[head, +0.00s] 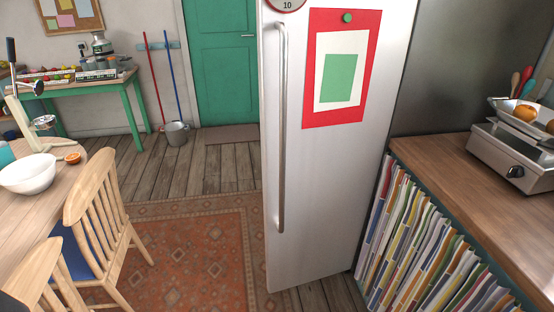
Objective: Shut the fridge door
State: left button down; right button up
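The white fridge door (325,190) stands upright in the middle of the head view, its outer face turned toward me. A long vertical metal handle (281,130) runs along its left side. A dark grey panel (450,60), seemingly the fridge's side, lies to its right behind the counter. The door appears swung out into the room from its right edge; the hinge and the inside are hidden, so I cannot tell the exact angle. Neither of my grippers is in view.
A wooden chair (98,215) and a table with a white bowl (30,174) are at left. The patterned rug (195,255) between them is clear.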

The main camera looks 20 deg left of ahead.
aim_at(330, 72)
jog(key=i+j+z, duration=0.25)
jog(key=i+j, duration=0.55)
